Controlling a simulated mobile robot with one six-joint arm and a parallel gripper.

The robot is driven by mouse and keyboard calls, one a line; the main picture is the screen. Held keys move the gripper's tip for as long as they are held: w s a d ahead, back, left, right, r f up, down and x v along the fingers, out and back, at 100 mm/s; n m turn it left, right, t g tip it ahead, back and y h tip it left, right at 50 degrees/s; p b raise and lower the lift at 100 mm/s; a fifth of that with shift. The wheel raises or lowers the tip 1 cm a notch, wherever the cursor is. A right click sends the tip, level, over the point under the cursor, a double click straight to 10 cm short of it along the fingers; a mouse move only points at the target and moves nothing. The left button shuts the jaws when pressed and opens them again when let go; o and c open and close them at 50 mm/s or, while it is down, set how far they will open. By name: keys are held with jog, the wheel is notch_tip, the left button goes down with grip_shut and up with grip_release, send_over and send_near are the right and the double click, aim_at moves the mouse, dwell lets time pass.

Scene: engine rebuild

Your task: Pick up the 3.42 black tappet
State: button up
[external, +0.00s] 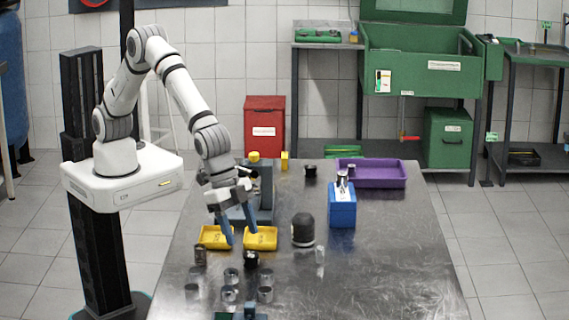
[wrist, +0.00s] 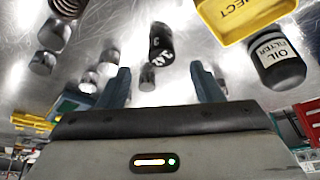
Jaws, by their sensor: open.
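A black tappet (wrist: 160,40) with white marks shows in the wrist view, ahead of my fingers and roughly between their lines. The marks are too small to read fully. A small black part (external: 251,260), which looks like the same tappet, stands on the steel table in the external view, in front of the right yellow tray. My gripper (external: 239,238) hangs over the yellow trays, behind that part. In the wrist view my gripper (wrist: 160,70) is open, its two blue fingers apart with nothing held between them.
Several silver cylinders (external: 230,295) stand near the black part. Two yellow trays (external: 274,245) lie below my gripper, with a black oil filter (external: 303,231) to their right. A blue block (external: 342,212) and purple tray (external: 398,183) are farther back. The table's right side is clear.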

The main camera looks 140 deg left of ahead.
aim_at(251, 254)
jog(key=p+x, duration=0.2)
jog(key=x, duration=0.3)
jog(key=shift+w+a+f, duration=0.15)
jog(key=shift+w+f, duration=0.1)
jog(key=shift+w, duration=0.05)
jog(key=c, duration=1.1)
